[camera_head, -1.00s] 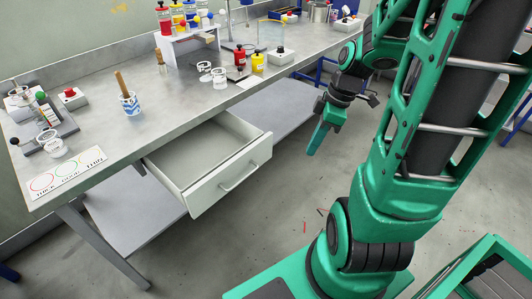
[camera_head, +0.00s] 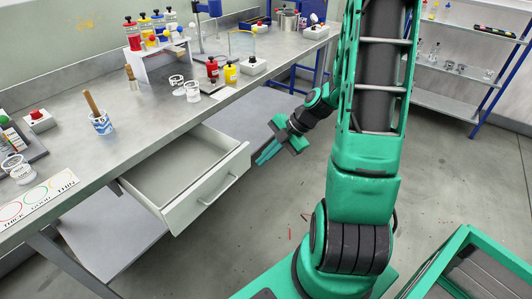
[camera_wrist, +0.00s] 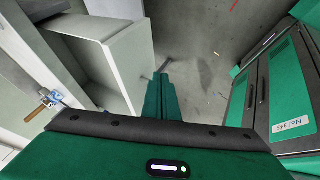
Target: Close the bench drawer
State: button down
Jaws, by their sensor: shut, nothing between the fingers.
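The bench drawer (camera_head: 187,213) is pulled out from under the workbench (camera_head: 170,130), and its tray looks empty. Its pale front carries a bar handle (camera_head: 218,190). My gripper (camera_head: 266,154) is shut and empty, just right of the drawer front's far end in the head view. In the wrist view the shut fingers (camera_wrist: 161,82) point ahead, beside the outer face of the drawer front (camera_wrist: 128,50). They look close to the handle there; I cannot tell whether they touch it.
A lower shelf (camera_head: 110,240) lies under the bench. Grey floor is open in front of the drawer. Shelving (camera_head: 455,75) stands at the right.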

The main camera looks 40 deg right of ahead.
aim_at(237, 172)
jog(key=w+a+f, duration=0.2)
jog(key=w+f, duration=0.1)
jog(key=w+a+f, duration=0.1)
jog(key=w+a, duration=0.1)
jog(key=shift+w+f, duration=0.15)
jog(key=shift+w, duration=0.1)
